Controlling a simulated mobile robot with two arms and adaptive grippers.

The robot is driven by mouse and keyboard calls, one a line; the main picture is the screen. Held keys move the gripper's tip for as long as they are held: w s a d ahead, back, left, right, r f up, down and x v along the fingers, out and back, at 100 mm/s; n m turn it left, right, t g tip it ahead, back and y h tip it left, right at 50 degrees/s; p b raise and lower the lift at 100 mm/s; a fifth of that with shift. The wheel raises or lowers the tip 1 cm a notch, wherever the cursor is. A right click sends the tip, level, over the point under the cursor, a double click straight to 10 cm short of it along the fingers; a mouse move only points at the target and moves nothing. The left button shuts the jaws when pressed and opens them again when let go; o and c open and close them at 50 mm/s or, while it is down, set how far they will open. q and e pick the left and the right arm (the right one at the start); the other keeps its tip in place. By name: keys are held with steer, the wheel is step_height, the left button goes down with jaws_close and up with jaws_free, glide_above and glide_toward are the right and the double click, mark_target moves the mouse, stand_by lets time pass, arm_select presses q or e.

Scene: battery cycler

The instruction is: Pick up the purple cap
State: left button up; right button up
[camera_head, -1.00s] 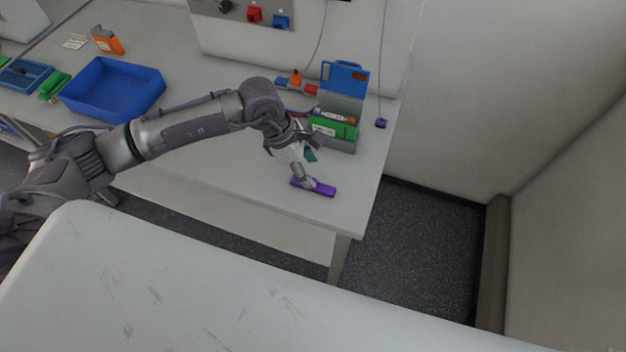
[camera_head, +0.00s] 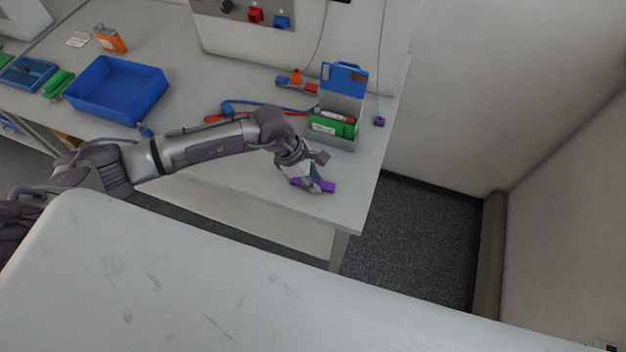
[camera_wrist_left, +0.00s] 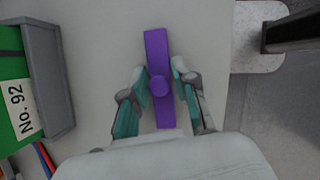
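The purple cap is a flat purple bar with a round knob, lying on the table near its right front corner; it shows in the head view (camera_head: 327,186) and in the left wrist view (camera_wrist_left: 157,50). My left gripper (camera_head: 316,184) is above it. My right gripper is not in view.
A grey case (camera_head: 343,105) with a green battery box (camera_head: 331,126) stands behind the gripper. Red and blue cables lie left of it. A blue bin (camera_head: 116,113) stands further left. The table's right edge is close to the cap.

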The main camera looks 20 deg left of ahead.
arm_select(q)
steer(key=c, duration=0.3)
